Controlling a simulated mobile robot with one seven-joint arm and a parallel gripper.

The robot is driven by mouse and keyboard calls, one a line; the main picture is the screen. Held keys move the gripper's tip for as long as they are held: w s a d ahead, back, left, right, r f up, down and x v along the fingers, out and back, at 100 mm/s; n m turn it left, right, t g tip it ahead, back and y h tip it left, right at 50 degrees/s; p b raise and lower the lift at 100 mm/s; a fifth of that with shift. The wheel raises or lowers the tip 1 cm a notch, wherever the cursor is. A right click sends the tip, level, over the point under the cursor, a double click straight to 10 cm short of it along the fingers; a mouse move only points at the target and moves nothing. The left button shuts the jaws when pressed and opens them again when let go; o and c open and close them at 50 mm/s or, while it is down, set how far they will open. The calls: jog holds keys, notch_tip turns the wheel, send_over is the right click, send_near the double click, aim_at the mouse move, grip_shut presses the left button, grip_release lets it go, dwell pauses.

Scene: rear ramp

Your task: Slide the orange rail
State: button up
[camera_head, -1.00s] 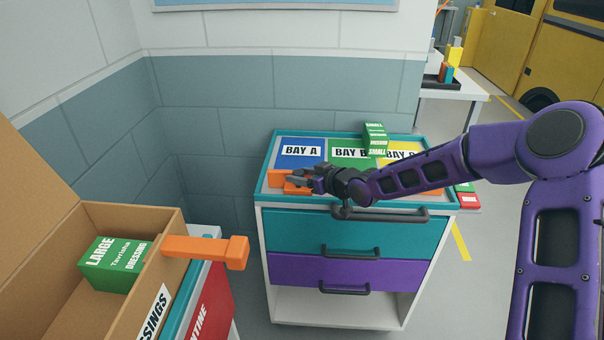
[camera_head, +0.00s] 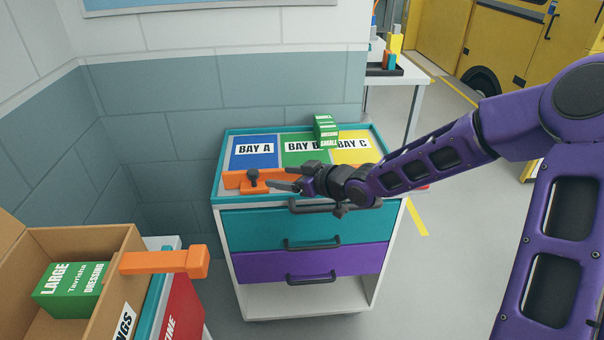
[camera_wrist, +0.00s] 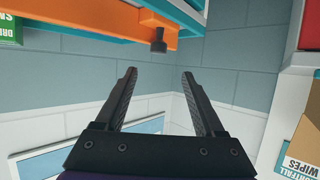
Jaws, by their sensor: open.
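The orange rail (camera_head: 234,180) lies along the front of the teal-rimmed trolley top (camera_head: 216,190), before the bay labels. A dark upright knob (camera_head: 253,175) stands at its left part. My gripper (camera_head: 277,186) is open and empty, just right of the knob and apart from it; my gripper and wrist hide part of the rail's right side. In the wrist view the rail (camera_wrist: 95,22) crosses the top, with the knob (camera_wrist: 159,40) beyond the gap between my open fingers (camera_wrist: 159,74).
A green small-dressing box (camera_head: 326,130) stands at the back of the Bay B and C labels. Drawers with dark handles (camera_head: 320,243) face front. A wall stands behind the trolley.

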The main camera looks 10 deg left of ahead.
jog(key=p+v, duration=0.1)
jog(key=v, duration=0.5)
jog(key=shift+d+f, duration=0.1)
